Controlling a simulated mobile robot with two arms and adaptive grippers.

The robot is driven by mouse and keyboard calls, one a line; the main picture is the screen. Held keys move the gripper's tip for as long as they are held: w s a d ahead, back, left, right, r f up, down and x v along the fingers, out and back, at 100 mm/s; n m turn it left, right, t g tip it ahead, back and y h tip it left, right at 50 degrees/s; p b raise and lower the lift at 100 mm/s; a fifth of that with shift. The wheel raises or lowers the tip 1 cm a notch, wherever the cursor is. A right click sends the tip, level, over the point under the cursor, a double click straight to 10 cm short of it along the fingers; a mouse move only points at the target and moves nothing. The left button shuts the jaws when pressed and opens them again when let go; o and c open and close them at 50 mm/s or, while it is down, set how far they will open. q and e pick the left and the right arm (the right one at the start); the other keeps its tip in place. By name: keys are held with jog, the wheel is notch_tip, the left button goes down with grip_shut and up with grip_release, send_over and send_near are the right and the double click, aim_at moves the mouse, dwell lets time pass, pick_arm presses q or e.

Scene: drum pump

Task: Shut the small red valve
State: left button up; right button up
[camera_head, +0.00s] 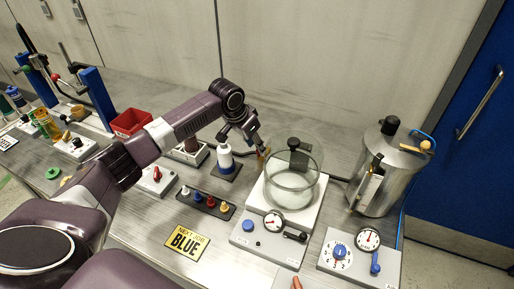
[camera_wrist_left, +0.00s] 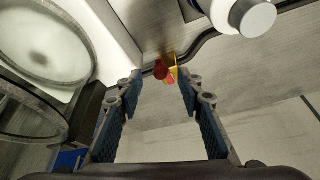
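The small red valve (camera_wrist_left: 161,70) shows in the left wrist view, ahead of the fingertips and near the middle of the gap. A yellow piece (camera_wrist_left: 171,66) is right beside it. My left gripper (camera_wrist_left: 158,92) is open, with its two blue-padded fingers well apart and nothing between the pads. In the head view my left gripper (camera_head: 248,134) points down behind the white bottle, left of the glass vessel. A small yellow-orange spot (camera_head: 264,153) shows just by its fingertips there; the red part is hard to make out. My right gripper is not in view.
The glass vessel (camera_head: 291,185) on its white base stands close to the right of the gripper. A white bottle (camera_head: 225,158) stands close to its left. A black hose (camera_wrist_left: 210,38) runs beside the valve. A metal drum (camera_head: 388,175) stands further right.

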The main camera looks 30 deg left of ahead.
pick_arm(q)
jog(key=v, duration=1)
jog(key=shift+f, duration=0.1)
